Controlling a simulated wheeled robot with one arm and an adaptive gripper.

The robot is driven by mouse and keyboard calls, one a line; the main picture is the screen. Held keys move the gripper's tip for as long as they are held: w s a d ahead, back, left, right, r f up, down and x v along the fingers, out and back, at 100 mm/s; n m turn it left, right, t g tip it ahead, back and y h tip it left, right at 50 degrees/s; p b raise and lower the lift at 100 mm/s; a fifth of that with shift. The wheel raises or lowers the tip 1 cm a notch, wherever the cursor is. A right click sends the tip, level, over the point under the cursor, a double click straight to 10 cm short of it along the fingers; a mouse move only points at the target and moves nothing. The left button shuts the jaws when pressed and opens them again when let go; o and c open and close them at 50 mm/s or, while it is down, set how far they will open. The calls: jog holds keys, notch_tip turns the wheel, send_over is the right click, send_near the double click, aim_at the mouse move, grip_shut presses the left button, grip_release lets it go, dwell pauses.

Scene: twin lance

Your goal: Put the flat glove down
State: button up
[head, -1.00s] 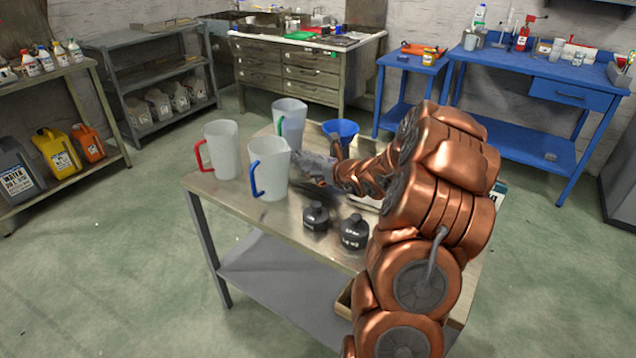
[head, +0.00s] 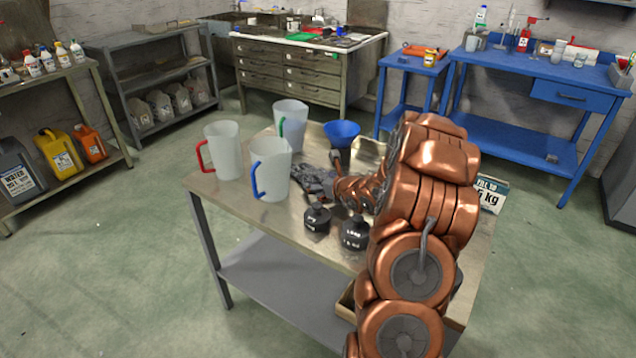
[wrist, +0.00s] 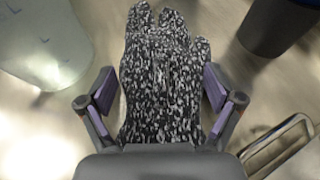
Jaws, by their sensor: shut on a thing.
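The flat glove (wrist: 163,75) is mottled black and grey and lies flat in the wrist view, its fingers pointing away from me. My gripper (wrist: 158,92) has a purple-padded finger at each side of the glove and is shut on it. In the head view the glove (head: 312,178) shows dark, low over the metal table (head: 225,188), right of the blue-handled jug. My gripper (head: 328,184) is there too, partly hidden by my copper arm. I cannot tell whether the glove touches the tabletop.
Close by stand jugs with red (head: 222,152), blue (head: 270,172) and green (head: 291,122) handles. A blue funnel (head: 341,132) is behind the gripper. Two black weights (head: 316,218) (head: 354,233) stand in front. A sign (head: 490,193) is at the right.

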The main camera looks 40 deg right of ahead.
jog(key=o, duration=0.7)
jog(key=shift+r, duration=0.1)
jog(key=shift+r+p, duration=0.2)
jog(key=shift+p, duration=0.25)
jog(key=shift+s, duration=0.4)
jog(key=b+v, duration=0.1)
jog(key=v, duration=0.8)
jog(key=shift+s+d+r, duration=0.1)
jog(key=shift+s+r, duration=0.05)
jog(key=shift+s, duration=0.05)
jog(key=shift+v, duration=0.85)
jog(key=shift+a, duration=0.2)
